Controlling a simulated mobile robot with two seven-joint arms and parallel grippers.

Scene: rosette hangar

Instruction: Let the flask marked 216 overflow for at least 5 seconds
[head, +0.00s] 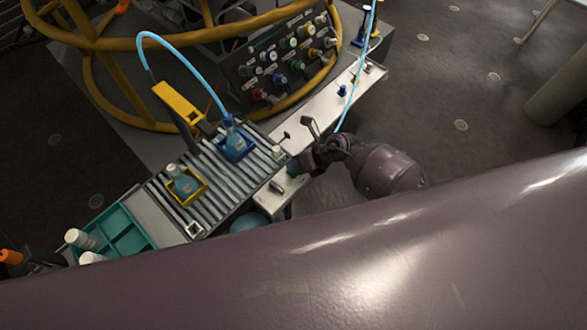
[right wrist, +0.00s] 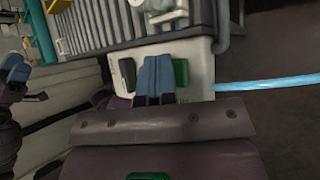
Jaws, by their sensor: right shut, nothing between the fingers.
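Two flasks stand on a slatted rack (head: 212,170) in the head view. One flask (head: 184,184) sits in a yellow holder (head: 204,190). The other flask (head: 234,139) sits in a blue holder (head: 246,154), and a light blue hose (head: 185,56) arches down to its mouth. I cannot read a 216 on either, nor tell whether liquid spills. My right gripper (head: 294,167) is shut and empty at the rack's near right end. In the right wrist view its fingers (right wrist: 155,80) are before a pale panel, between a black button (right wrist: 128,74) and a green button (right wrist: 181,73).
A teal tray (head: 118,232) with white-capped containers stands left of the rack. A knob panel (head: 285,60) is behind, within yellow railings (head: 100,42). My own large arm link covers the front. What seems my left gripper (right wrist: 15,70) shows at the wrist view's left edge.

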